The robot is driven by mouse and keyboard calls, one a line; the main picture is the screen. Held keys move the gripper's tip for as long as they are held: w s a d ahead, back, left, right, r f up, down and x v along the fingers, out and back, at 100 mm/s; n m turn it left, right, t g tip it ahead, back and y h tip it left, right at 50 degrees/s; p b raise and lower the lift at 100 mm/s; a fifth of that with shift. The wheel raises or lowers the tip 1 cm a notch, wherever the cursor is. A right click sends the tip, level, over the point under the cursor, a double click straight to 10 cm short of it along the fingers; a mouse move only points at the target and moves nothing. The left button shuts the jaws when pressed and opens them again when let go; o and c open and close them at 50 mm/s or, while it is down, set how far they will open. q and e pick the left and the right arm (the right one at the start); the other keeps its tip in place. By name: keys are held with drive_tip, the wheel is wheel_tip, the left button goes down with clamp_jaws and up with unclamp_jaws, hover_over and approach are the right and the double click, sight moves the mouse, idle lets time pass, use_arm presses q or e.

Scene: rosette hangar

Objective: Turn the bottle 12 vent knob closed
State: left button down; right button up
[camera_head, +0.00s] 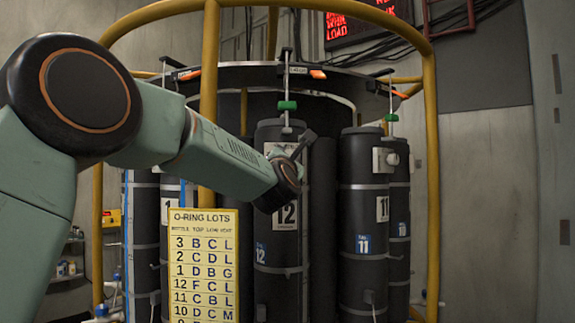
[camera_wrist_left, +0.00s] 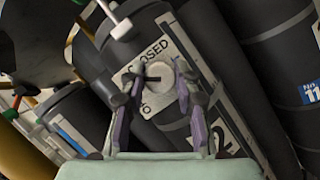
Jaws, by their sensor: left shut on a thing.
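Bottle 12 (camera_head: 275,255) is a tall dark cylinder with a white "12" label, standing upright in the middle of the head view. In the left wrist view, its white vent plate (camera_wrist_left: 186,48) reads "CLOSED" along its upper edge. The round pale vent knob (camera_wrist_left: 163,88) sits on this plate, with a short dark bar across it. My left gripper (camera_wrist_left: 160,78) is shut on the knob, one finger on each side. In the head view, my left gripper (camera_head: 297,150) is in front of the bottle's upper part and hides the knob. My right gripper is not in view.
Bottle 11 (camera_head: 363,215) stands to the right. A yellow "O-RING LOTS" board (camera_head: 203,262) stands at the lower left of bottle 12. Yellow frame tubes (camera_head: 430,190) surround the bottles.

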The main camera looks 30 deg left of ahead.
use_arm(q)
drive_tip(key=shift+r+m+g+h+p, duration=0.1)
drive_tip(key=shift+m+g+h+p, duration=0.45)
drive_tip(key=shift+m+p, duration=1.25)
drive_tip(key=shift+r+m+g+h+p, duration=0.1)
drive_tip(key=shift+m+h+p, duration=0.9)
drive_tip(key=shift+m, duration=1.25)
drive_tip(key=shift+r+m+g+h+p, duration=0.1)
drive_tip(key=shift+m+g+h+p, duration=0.35)
drive_tip(key=shift+m+p, duration=1.4)
drive_tip(key=shift+f, duration=0.1)
drive_tip(key=c, duration=1)
unclamp_jaws()
